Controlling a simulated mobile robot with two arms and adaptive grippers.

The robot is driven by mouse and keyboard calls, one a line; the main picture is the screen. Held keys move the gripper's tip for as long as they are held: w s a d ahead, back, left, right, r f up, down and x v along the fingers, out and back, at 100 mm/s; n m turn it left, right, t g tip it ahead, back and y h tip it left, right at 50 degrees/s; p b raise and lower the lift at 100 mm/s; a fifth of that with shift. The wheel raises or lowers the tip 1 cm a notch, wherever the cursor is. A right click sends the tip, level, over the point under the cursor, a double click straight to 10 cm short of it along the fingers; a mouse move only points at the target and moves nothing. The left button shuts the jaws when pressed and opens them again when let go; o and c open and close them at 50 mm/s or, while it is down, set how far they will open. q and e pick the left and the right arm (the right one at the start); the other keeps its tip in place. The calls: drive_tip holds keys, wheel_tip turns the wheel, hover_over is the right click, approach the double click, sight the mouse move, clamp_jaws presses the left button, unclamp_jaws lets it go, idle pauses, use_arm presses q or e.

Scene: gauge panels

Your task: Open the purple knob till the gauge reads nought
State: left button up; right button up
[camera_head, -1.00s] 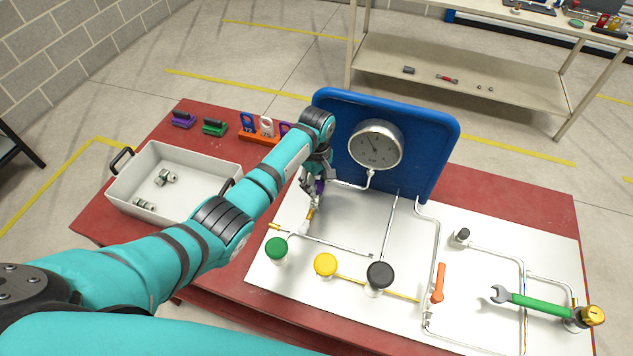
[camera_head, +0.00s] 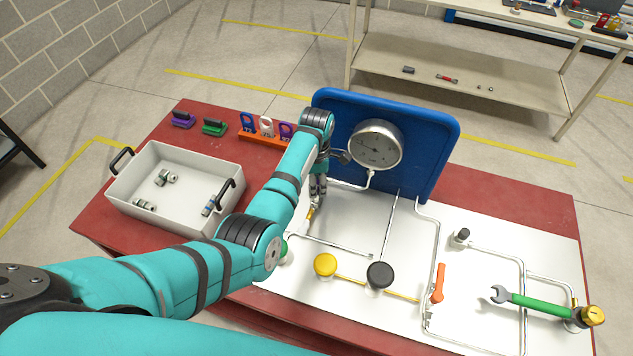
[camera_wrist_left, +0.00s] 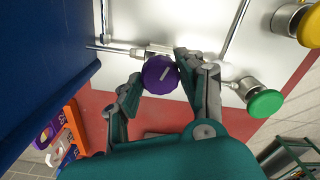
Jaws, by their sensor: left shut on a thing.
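The purple knob (camera_wrist_left: 160,75) with a pale line on its top sits between the two fingers of my left gripper (camera_wrist_left: 157,84) in the left wrist view. The gripper is shut on it. In the head view my left gripper (camera_head: 317,188) is low over the white panel (camera_head: 350,220), at the left edge of the blue board (camera_head: 432,150), and hides the knob. The round gauge (camera_head: 375,147) is mounted on the blue board. Its dial is small and tilted, and I cannot read the needle exactly.
A yellow knob (camera_head: 325,264), a black knob (camera_head: 379,275) and an orange lever (camera_head: 438,283) stand nearby. The green knob (camera_wrist_left: 265,103) is partly behind my arm in the head view. A grey bin (camera_head: 135,212) stands left; a green wrench (camera_head: 540,305) lies right.

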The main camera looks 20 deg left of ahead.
use_arm(q)
drive_tip(key=shift+n, duration=1.9)
drive_tip(key=o, duration=1.2)
wheel_tip(320, 180, up, 12)
drive_tip(key=shift+r, duration=0.1)
